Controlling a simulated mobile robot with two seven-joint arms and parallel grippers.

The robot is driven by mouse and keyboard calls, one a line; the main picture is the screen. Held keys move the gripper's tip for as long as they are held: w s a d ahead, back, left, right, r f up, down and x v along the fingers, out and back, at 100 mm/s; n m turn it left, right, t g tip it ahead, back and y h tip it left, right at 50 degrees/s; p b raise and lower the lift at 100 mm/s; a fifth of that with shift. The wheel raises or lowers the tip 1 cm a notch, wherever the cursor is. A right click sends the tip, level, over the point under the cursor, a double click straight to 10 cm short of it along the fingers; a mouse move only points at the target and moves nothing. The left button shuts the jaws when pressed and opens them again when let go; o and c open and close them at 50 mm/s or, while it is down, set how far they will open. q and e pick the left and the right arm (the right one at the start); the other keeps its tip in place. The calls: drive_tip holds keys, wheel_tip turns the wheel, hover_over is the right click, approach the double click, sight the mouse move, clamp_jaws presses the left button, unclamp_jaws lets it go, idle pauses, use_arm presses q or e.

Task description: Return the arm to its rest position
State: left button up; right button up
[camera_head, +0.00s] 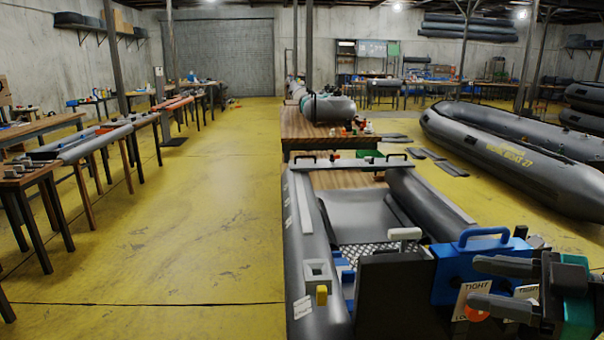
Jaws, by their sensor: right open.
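My right gripper (490,284) comes in at the lower right with its grey fingers pointing left. The fingers are spread apart with a gap between them. It is in front of a blue case with a handle (474,255) and a white tag reading "TIGHT" (463,297). An orange-red round part (477,313) shows by the lower finger. I cannot tell whether the fingers touch any of these. My left gripper is not in view.
A grey inflatable boat (305,236) lies directly ahead, with a yellow-tipped fitting (322,295) on its side. A wooden table (322,133) stands beyond it. Another large boat (512,150) lies at the right. The yellow floor (190,220) at the left is clear.

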drive_tip(key=s+d+f+m+t+h+p, duration=0.1)
drive_tip(key=d+f+m+t+h+p, duration=0.25)
drive_tip(key=f, duration=0.55)
drive_tip(key=s+f+m+t+h, duration=0.25)
drive_tip(key=f+m+h, duration=0.25)
drive_tip(key=f+m, duration=0.25)
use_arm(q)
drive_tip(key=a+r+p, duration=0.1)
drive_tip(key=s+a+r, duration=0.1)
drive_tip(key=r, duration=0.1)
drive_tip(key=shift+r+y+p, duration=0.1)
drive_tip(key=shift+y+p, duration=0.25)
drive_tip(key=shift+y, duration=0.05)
use_arm(e)
drive_tip(key=s+a+f+m+g+h, duration=0.2)
drive_tip(key=s+a+f+g, duration=0.2)
drive_tip(key=s+a+f, duration=0.3)
drive_tip(key=a+f, duration=0.4)
drive_tip(key=shift+s+a+f, duration=0.15)
drive_tip(key=shift+s+f, duration=0.25)
drive_tip(key=shift+h, duration=0.25)
